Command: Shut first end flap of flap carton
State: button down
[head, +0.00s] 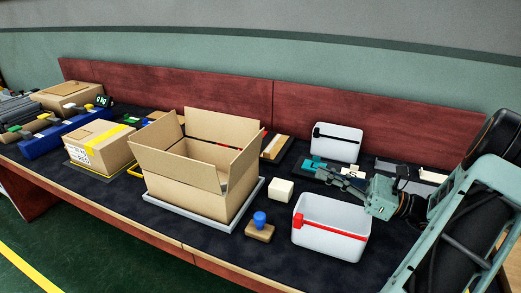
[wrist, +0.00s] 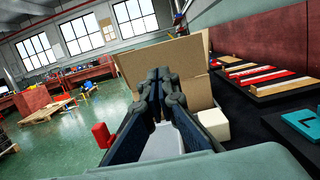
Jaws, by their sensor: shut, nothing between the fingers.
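The flap carton (head: 197,192) stands open on a grey tray (head: 233,224) in the middle of the bench. Its near flap (head: 178,168), right flap (head: 245,158), far flap (head: 221,128) and left flap (head: 153,131) all stand up or lean outward. I cannot tell which is the first end flap. My gripper (head: 322,169) is shut and empty, to the right of the carton and apart from it, above the bench. In the wrist view my gripper (wrist: 160,82) points toward the carton, whose raised brown flap (wrist: 170,62) shows behind the fingers and is partly hidden by them.
A white bin with a red band (head: 329,232) stands below my gripper. A cream cube (head: 283,190) and a blue-knobbed stamp (head: 260,221) lie between bin and carton. Another white bin (head: 338,143) stands behind. A taped carton (head: 103,145) is at left. A red backboard (head: 370,112) bounds the bench.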

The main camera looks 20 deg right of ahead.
aim_at(250, 144)
jog(key=b+x, duration=0.2)
jog(key=x, duration=1.6)
jog(key=shift+w+a, duration=0.15)
jog(key=shift+w, duration=0.05)
jog(key=shift+a+r+p, duration=0.1)
jog(key=shift+r+p, duration=0.1)
jog(key=shift+p, duration=0.2)
jog(key=shift+w, duration=0.15)
